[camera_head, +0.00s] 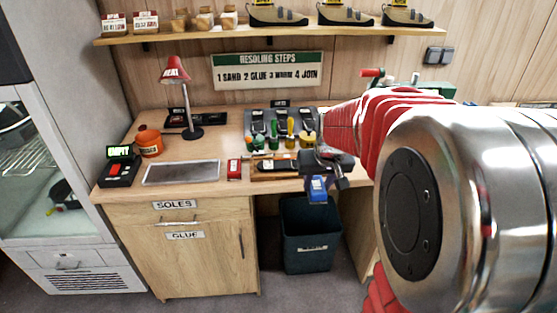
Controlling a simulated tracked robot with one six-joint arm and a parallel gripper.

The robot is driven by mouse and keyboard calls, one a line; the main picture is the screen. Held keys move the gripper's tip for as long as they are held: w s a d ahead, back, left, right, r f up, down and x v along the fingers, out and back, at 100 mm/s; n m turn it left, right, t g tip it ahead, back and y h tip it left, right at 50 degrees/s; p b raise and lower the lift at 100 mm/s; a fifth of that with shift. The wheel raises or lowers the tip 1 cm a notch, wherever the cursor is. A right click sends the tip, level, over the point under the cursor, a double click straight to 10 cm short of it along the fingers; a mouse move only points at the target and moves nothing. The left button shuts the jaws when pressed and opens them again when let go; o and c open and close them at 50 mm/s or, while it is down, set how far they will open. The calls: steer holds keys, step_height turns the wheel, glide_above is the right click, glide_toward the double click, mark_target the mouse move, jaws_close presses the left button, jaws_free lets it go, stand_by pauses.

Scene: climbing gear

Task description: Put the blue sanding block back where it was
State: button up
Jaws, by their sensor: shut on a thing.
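The blue sanding block (318,188) is in the jaws of my gripper (326,177), which is shut on it. In the picture the block lies at the front edge of the wooden workbench (215,184), above the dark bin. My arm comes in from the right and hides the right part of the bench. A dark tool with a wooden part (274,165) lies on the bench just left of my gripper. A small red block (234,169) sits left of that. I cannot tell which spot the blue block came from.
A grey mat (182,172), a red and black device (119,171), an orange pot (149,141) and a red lamp (186,105) stand at the left. Several coloured bottles stand before a grey rack (259,118). A bin (308,250) stands under the bench. A shelf (210,34) runs above.

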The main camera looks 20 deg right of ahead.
steer(key=w+a+f+n, duration=0.1)
steer(key=w+a+f, duration=0.1)
steer(key=a, duration=0.4)
steer(key=w+a+f+n+y, duration=0.1)
steer(key=w+a+f, duration=0.2)
steer(key=a, duration=0.4)
steer(key=w+a+f+n, duration=0.1)
steer(key=w+a+f, duration=0.2)
steer(key=a+f, duration=0.2)
steer(key=shift+w+a+n, duration=0.25)
steer(key=shift+a+n, duration=0.15)
steer(key=shift+a, duration=0.55)
steer(key=shift+a, duration=0.1)
